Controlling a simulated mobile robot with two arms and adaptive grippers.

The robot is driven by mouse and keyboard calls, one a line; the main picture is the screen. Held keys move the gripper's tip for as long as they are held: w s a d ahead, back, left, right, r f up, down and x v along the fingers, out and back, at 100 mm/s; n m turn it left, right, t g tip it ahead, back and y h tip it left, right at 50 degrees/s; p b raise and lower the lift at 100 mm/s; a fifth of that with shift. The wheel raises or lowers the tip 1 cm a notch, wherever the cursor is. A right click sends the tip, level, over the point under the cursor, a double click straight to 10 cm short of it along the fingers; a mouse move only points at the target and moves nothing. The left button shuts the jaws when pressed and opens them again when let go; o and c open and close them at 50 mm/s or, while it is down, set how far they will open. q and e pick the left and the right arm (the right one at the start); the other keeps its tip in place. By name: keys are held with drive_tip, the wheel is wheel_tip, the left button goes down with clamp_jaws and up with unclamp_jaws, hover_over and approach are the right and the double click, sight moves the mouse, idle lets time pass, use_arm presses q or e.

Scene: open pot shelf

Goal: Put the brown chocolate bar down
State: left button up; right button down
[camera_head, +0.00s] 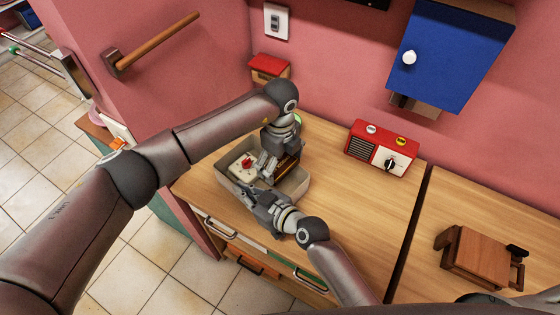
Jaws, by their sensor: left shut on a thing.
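My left gripper (267,165) reaches down over a grey open bin (297,190) on the wooden counter. It is shut on the brown chocolate bar (288,166), which shows as a dark brown piece at the right side of the fingers, inside or just above the bin. The fingers hide part of the bar, and I cannot tell whether it touches the bin floor. My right gripper (250,194) is at the front edge of the bin, and its finger opening is too small to judge. A pale item with a red top (242,164) lies in the bin's left part.
A red and white radio-like box (382,149) stands at the back of the wooden counter (350,215). A red-topped box (270,67) is near the wall. A blue cabinet (450,55) hangs above. A brown wooden object (478,257) sits at right. The counter's middle is clear.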

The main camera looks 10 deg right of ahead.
sight(280, 165)
use_arm(q)
drive_tip(key=shift+f, duration=0.35)
drive_tip(key=shift+f, duration=0.35)
drive_tip(key=o, duration=0.8)
drive_tip(key=shift+r, duration=0.15)
wheel_tip(280, 165, up, 13)
